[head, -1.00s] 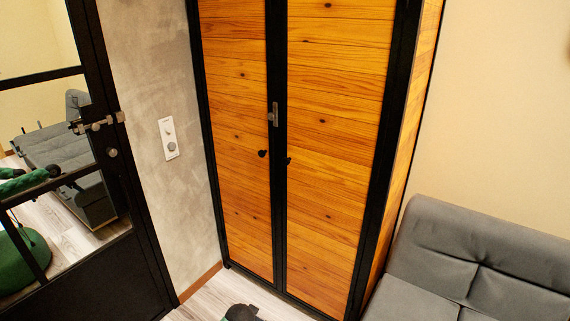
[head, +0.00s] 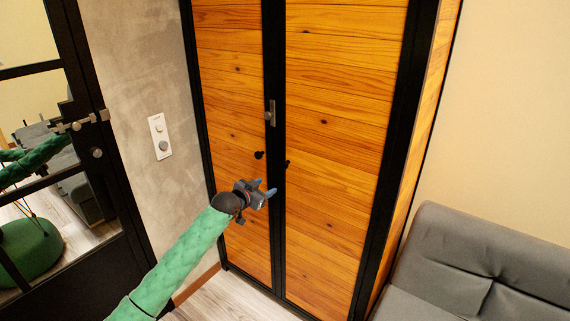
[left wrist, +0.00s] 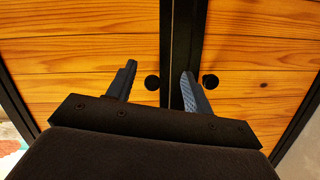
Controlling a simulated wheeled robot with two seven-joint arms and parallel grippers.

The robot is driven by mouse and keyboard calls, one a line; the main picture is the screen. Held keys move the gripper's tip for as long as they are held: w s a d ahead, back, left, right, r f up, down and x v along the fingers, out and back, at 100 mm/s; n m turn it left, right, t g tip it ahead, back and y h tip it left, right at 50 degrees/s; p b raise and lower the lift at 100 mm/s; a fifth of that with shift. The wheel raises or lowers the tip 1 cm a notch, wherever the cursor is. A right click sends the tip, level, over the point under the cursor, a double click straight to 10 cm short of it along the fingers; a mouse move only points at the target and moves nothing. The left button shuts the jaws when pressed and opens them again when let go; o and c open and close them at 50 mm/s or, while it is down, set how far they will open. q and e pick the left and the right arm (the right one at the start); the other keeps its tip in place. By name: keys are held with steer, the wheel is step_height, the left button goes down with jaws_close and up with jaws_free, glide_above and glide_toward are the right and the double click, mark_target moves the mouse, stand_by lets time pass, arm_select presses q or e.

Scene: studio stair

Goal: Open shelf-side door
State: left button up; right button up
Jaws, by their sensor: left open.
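A tall cabinet has two wooden doors in black frames, the left door (head: 230,100) and the right door (head: 335,120), both shut. The left door has a round black knob (head: 259,155), the right door another (head: 287,163). Which door is shelf-side I cannot tell. My left gripper (head: 265,188) is open and empty, in front of the doors and below the knobs in the head view. In the left wrist view, the left knob (left wrist: 152,82) shows between the fingers (left wrist: 158,78) and the right knob (left wrist: 210,81) just outside the right finger. My right gripper is out of view.
A small metal latch (head: 271,113) sits at the seam above the knobs. A grey sofa (head: 455,255) stands close on the right. A black-framed glass door (head: 105,210) is at left, beside a wall with a white switch plate (head: 159,136).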

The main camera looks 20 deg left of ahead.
mark_target(283, 165)
arm_select(q)
steer(key=w+d+r+p, duration=0.1)
steer(key=w, duration=0.1)
steer(key=w+d+r+t+h, duration=0.1)
steer(key=w+r, duration=0.1)
steer(key=w, duration=0.1)
steer(key=w+d+r+m+t+p, duration=0.1)
steer(key=w+d, duration=0.1)
steer(key=w, duration=0.1)
steer(key=shift+w+r+h+p, duration=0.1)
steer(key=shift+r+h+p, duration=0.15)
steer(key=shift+h+p, duration=0.05)
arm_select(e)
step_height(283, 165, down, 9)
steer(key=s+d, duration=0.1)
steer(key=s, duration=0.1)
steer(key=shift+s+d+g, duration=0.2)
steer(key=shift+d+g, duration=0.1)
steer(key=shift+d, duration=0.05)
arm_select(q)
jaws_close()
